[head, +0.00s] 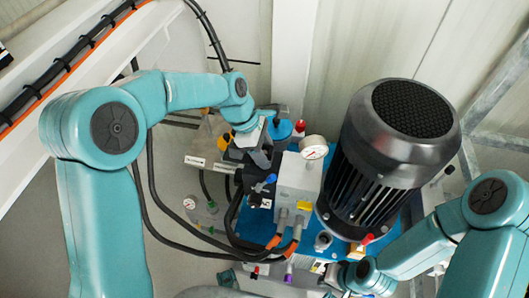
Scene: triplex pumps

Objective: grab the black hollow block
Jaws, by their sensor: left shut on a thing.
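My left arm reaches in from the left over the pump unit, and its gripper (262,160) points down beside the grey valve block. The gripper is shut on a dark piece at its fingertips, which looks like the black hollow block (257,188). The fingers and nearby black parts overlap, so the block's outline and its hollow are hard to make out. My right arm comes in from the lower right. Its gripper (335,280) is low by the front of the pump unit, and its fingers are too small and partly hidden to read.
A large black motor (385,150) stands right of the grey valve block (298,178). A pressure gauge (314,148) tops that block. Black hoses with orange ends (285,244) loop on the left. A white beam with cables (75,60) runs along the upper left.

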